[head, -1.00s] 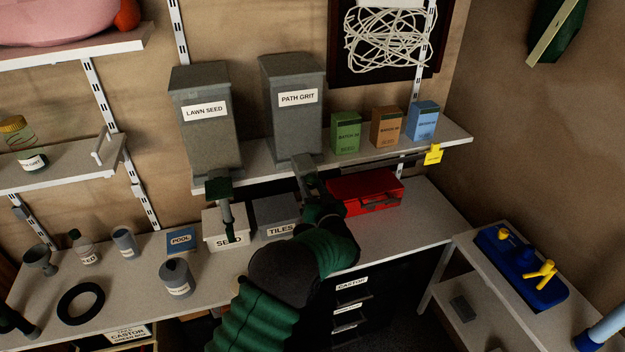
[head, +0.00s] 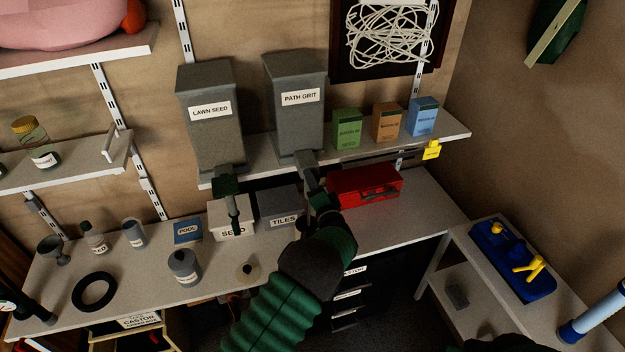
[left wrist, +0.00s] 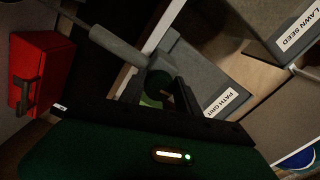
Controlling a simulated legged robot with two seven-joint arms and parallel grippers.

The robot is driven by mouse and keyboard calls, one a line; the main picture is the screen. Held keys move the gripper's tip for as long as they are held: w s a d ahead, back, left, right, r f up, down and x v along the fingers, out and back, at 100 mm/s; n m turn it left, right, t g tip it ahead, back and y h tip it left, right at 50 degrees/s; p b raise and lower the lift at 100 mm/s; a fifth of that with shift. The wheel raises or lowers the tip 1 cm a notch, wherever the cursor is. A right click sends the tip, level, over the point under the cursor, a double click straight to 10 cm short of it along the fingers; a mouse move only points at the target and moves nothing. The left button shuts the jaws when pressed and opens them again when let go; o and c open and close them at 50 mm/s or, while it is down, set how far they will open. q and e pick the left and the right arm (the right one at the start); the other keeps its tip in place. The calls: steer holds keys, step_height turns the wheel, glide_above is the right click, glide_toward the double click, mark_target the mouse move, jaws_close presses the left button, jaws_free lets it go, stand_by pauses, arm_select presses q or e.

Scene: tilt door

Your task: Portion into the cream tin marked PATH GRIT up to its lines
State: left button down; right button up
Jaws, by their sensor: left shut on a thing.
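The grey PATH GRIT bin (head: 296,125) stands on the wall shelf, its label also showing in the left wrist view (left wrist: 224,100). A grey spout (head: 306,160) juts from its bottom front. My left gripper (head: 320,200) is just below that spout, shut on what looks like the bin's lever; the fingers and arm hide most of it. In the left wrist view, dark fingers (left wrist: 160,90) close around a partly hidden green part.
The LAWN SEED bin (head: 208,135) with its hanging lever (head: 233,213) is to the left. SEED (head: 230,220) and TILES (head: 279,207) boxes and a red toolbox (head: 364,188) stand on the bench behind my arm. Bench space right of my arm is clear.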

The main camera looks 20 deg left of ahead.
arm_select(q)
steer(key=shift+d+m, duration=0.1)
steer(key=shift+m, duration=0.4)
steer(key=shift+f, duration=0.1)
steer(key=c, duration=1.1)
jaws_free()
steer(key=shift+o, duration=1.1)
steer(key=shift+w+d, duration=0.1)
